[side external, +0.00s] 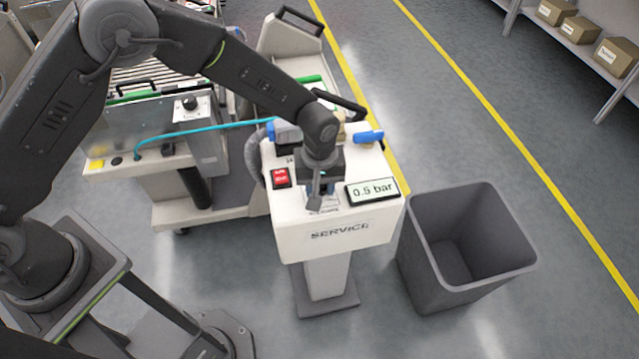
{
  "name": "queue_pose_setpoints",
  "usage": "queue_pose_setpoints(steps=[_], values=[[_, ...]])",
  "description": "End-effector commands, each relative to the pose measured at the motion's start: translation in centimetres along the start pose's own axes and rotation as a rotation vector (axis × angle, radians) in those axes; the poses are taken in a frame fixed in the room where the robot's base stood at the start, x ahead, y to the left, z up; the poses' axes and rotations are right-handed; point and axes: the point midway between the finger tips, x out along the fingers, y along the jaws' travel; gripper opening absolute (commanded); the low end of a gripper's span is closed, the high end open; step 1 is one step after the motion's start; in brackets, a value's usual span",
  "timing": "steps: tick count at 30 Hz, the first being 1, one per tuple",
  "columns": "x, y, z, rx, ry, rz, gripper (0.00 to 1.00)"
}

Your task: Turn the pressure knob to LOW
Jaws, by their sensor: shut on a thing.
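The service stand's panel (290,225) is in the middle of the side external view, with "SERVICE" on its front edge. My gripper (320,190) points down onto the panel top, between a red switch (281,178) and a display (371,190) reading "0.5 bar". It is shut on the pressure knob, which is mostly hidden by the jaws and wrist, so its pointer and setting cannot be read. A printed label (322,211) shows partly just in front of the jaws; its text is too small to read.
Blue fittings (368,136) stand at the panel's back edge. A teal hose (215,128) runs left to a trolley. An open grey bin (465,245) stands right of the stand. A black knob (190,103) sits on a box at left.

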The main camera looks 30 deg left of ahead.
Motion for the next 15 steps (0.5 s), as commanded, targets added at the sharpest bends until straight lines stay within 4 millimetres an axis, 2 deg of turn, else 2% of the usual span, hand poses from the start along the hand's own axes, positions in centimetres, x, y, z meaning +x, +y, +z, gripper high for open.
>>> queue_pose_setpoints(steps=[6,15], values=[[-0.08,0.02,0.0,-0.095,0.0,0.0,0.1],[-0.09,0.03,0.0,-0.143,0.0,0.001,0.1]])
